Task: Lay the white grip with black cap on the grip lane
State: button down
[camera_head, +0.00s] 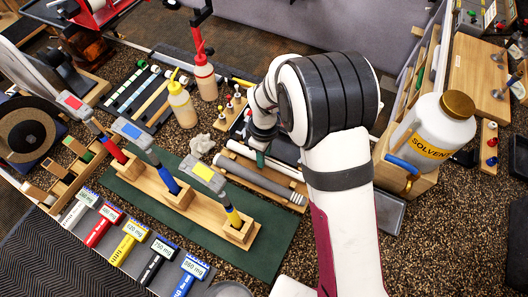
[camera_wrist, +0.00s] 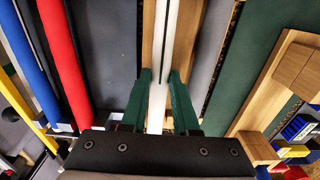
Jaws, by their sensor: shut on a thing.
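My gripper (camera_head: 261,154) is low over a wooden tray (camera_head: 298,187) near the middle of the head view. In the wrist view its two green fingers (camera_wrist: 161,84) are shut on a long white grip (camera_wrist: 157,105) with a dark line along it. The white grip also shows in the head view (camera_head: 283,170), lying lengthwise along the tray, beside a grey grip (camera_head: 262,181). In the wrist view it runs lengthwise over a wooden strip (camera_wrist: 147,40); whether it touches the wood I cannot tell. I cannot make out its black cap.
A wooden stand (camera_head: 151,183) with upright clubs stands on a green mat (camera_head: 262,237) at front left. Two bottles (camera_head: 183,103) and a small grey lump (camera_head: 201,144) are left of the tray. A solvent jug (camera_head: 432,130) stands right of my arm.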

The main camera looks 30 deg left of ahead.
jog(key=shift+f, duration=0.4)
dwell(0.3)
jog(key=c, duration=0.6)
grip_release()
notch_tip(320, 180, up, 16)
jog(key=shift+d+f, duration=0.1)
